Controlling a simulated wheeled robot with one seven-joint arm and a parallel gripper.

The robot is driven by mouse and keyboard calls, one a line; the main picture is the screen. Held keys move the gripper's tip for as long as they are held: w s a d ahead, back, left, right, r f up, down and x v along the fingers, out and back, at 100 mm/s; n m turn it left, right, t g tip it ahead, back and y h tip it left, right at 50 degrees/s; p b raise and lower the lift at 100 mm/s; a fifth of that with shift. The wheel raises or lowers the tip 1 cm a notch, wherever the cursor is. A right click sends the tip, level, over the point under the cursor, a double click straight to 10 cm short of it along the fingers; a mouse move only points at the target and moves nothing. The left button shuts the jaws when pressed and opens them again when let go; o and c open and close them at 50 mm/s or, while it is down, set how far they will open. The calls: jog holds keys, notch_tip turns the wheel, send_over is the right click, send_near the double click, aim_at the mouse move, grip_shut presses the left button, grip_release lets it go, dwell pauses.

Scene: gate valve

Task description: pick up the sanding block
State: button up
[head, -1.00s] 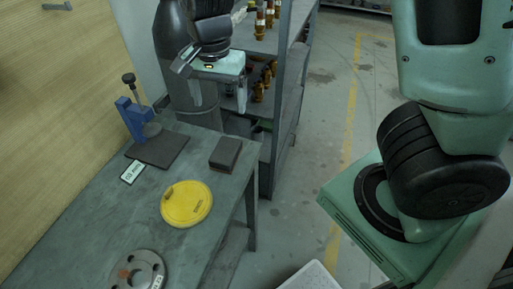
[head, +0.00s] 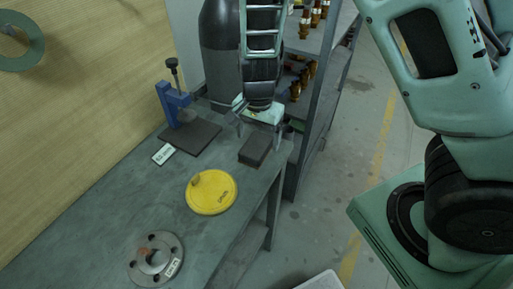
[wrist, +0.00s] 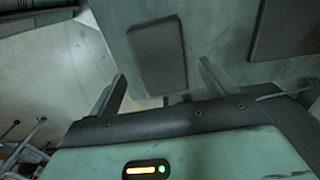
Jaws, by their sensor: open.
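The sanding block appears to be the dark grey rectangular block (head: 255,150) lying flat near the right edge of the workbench. In the wrist view the dark block (wrist: 158,57) lies beyond the fingers, roughly between their lines. My gripper (head: 260,132) is over the back end of the block, its fingers pointing down and spread apart. In the wrist view my gripper (wrist: 163,70) is open with nothing between its fingers. I see no contact with the block.
The workbench (head: 105,222) also bears a blue clamp stand (head: 172,103) on a dark plate (head: 192,137), a white label (head: 163,154), a yellow disc (head: 211,192) and a metal flange (head: 155,260). A shelf rack (head: 318,110) stands close behind the block.

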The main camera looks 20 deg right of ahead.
aim_at(256, 144)
jog(key=f, duration=0.3)
jog(key=shift+a+f, duration=0.2)
jog(key=shift+f, duration=0.15)
jog(key=c, duration=1.2)
jog(key=shift+o, duration=0.3)
jog(key=shift+r, duration=0.15)
notch_tip(256, 144, up, 10)
jog(key=shift+f+p, duration=0.1)
jog(key=shift+p, duration=0.35)
